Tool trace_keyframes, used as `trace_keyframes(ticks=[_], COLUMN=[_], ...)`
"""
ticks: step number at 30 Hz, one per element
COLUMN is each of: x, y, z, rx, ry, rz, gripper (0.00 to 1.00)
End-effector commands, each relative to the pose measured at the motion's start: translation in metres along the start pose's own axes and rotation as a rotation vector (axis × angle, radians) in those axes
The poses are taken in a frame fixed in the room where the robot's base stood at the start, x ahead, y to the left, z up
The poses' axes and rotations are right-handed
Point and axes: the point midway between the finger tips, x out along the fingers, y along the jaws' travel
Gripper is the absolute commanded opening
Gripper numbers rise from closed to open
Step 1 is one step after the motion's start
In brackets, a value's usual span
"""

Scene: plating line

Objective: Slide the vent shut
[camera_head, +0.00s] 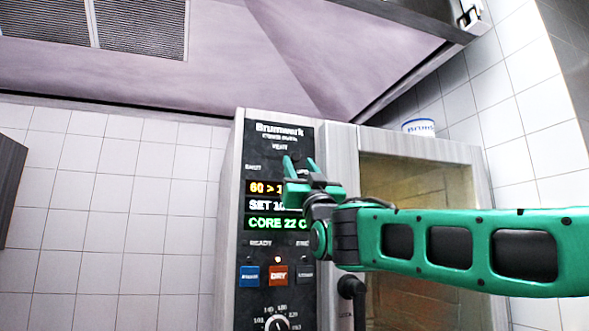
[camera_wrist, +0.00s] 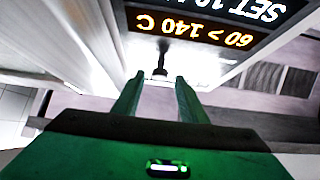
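The vent control is on the upper part of the oven's dark control panel (camera_head: 246,213), under the label VENT. The word SHUT is at the left end, and my gripper covers the right end. In the wrist view the dark vent knob (camera_wrist: 161,62) stands out from the panel just beyond my fingertips, roughly in line with the gap between them. My green gripper (camera_head: 300,160) is in front of the panel, right of the SHUT label. In the wrist view my gripper (camera_wrist: 158,83) has its fingers apart with nothing between them. Contact with the knob cannot be told.
Lit displays (camera_head: 265,223) sit below the vent control, with blue, red and dark buttons (camera_head: 278,276) and a round dial (camera_head: 277,324) lower down. The oven door window (camera_head: 420,185) is to the right, behind my arm. A white tub (camera_head: 419,127) stands on top. A hood (camera_head: 230,50) hangs above.

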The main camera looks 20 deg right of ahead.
Motion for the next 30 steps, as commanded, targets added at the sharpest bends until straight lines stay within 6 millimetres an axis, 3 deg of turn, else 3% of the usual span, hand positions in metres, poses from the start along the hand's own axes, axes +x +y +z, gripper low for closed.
trace_keyframes(ticks=[6,17,22,30], x=[0.021,0.025,0.024,0.024], y=[0.0,0.0,0.0,0.003], z=[0.001,0.0,0.0,0.001], rx=[-0.001,-0.001,-0.001,-0.009], ry=[-0.001,-0.002,-0.001,-0.002], rz=[0.0,0.0,0.0,0.008], gripper=[0.39,0.39,0.0,0.0])
